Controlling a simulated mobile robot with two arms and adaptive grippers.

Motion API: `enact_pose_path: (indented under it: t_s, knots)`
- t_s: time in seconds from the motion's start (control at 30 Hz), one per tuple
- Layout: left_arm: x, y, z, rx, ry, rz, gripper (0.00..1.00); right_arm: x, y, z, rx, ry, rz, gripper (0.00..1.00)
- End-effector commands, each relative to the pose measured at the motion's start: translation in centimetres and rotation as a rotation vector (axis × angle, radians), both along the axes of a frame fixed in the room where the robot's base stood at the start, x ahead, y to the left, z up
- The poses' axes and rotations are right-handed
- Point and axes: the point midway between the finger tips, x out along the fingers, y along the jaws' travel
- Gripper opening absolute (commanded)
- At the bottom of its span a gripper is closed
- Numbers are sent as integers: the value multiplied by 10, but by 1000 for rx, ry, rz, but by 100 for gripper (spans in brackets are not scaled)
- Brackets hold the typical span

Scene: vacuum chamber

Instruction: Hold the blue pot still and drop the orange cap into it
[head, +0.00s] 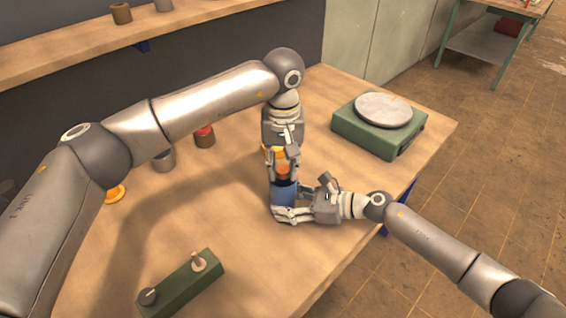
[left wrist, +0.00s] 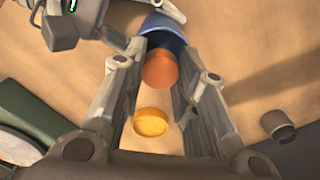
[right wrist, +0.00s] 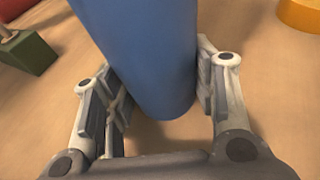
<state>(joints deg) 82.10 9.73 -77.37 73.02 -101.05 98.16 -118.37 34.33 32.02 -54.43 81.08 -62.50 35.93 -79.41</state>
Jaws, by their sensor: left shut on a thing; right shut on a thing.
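The blue pot (head: 283,193) stands upright on the wooden table, its dark opening facing up. My right gripper (head: 291,213) is shut around the pot low down; the right wrist view shows the blue wall (right wrist: 140,50) between its fingers. The orange cap (head: 283,170) is between the fingertips of my left gripper (head: 284,172), which points down and is shut on it, right over the pot's mouth. In the left wrist view the cap (left wrist: 161,69) covers part of the dark opening. I cannot tell whether its lower edge is inside the rim.
A yellow-orange disc (left wrist: 151,122) lies behind the pot. A red-topped brown jar (head: 204,137), a grey can (head: 163,160) and a yellow ring (head: 115,194) stand further left. A green scale (head: 372,131) is at right, a green switch box (head: 185,283) in front.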

Motion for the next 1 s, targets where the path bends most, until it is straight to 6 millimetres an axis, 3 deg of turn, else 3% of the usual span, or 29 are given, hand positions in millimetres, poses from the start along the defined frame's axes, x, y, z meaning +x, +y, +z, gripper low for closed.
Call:
enact_pose_path:
  t_s: [0.8, 0.83, 1.0]
  knots:
    - [0, 0, -4, 0, -1, 0, 19, 0, 0, 0, 0, 0, 0, 37]
    - [0, 0, -4, 0, -1, 0, 29, 0, 0, 0, 0, 0, 0, 37]
    - [0, 0, -4, 0, 0, 0, 51, 0, 0, 0, 0, 0, 0, 37]
